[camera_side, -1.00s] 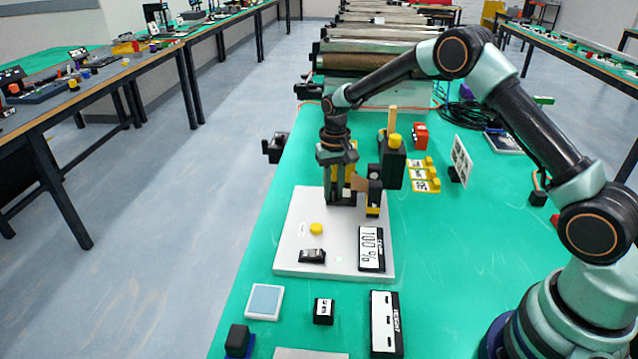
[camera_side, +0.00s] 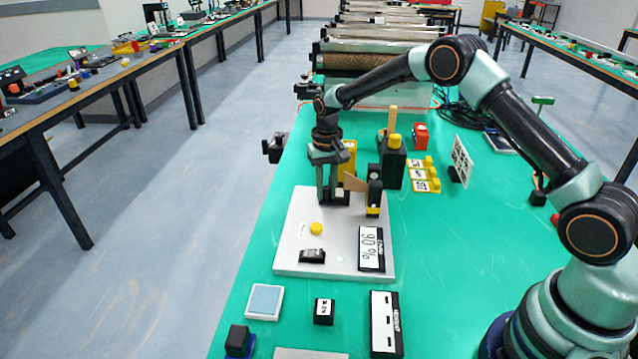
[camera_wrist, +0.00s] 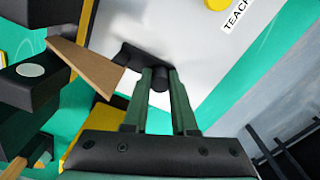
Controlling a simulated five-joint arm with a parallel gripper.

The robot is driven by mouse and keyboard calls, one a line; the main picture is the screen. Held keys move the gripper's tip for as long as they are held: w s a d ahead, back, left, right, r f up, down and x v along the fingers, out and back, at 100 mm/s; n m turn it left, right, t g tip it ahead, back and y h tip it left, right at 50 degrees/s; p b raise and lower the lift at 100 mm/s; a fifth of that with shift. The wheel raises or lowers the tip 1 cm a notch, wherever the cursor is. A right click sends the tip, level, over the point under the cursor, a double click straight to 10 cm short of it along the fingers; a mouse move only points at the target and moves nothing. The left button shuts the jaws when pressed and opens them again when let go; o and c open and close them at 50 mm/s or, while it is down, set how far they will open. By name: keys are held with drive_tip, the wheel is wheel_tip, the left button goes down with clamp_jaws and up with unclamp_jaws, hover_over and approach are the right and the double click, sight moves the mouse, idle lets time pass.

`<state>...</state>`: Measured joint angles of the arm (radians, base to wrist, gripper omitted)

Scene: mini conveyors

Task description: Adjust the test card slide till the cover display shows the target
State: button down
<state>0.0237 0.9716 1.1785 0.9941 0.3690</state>
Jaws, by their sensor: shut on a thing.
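The white panel (camera_side: 296,245) lies on the green table. Its cover display (camera_side: 371,249) reads 90 %. The brown test card (camera_side: 354,183) sits beside a dark sensor post (camera_side: 375,190) at the panel's far right; the card also shows in the wrist view (camera_wrist: 85,67), with its tip towards the fingers. My gripper (camera_side: 327,196) is at the panel's far end, left of the card. In the wrist view its fingers (camera_wrist: 160,85) are shut on a small black slide knob (camera_wrist: 160,74). The target value is not readable.
A yellow button (camera_side: 316,229) and a black rocker switch (camera_side: 312,256) are on the panel. A black box with a yellow knob (camera_side: 394,165) stands right of the sensor post. A height display (camera_side: 384,322) lies in front.

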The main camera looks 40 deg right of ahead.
drive_tip(key=shift+w+a, duration=0.3)
drive_tip(key=shift+a, duration=0.05)
drive_tip(key=c, duration=0.7)
unclamp_jaws()
drive_tip(key=shift+r, duration=0.1)
wheel_tip(320, 180, up, 12)
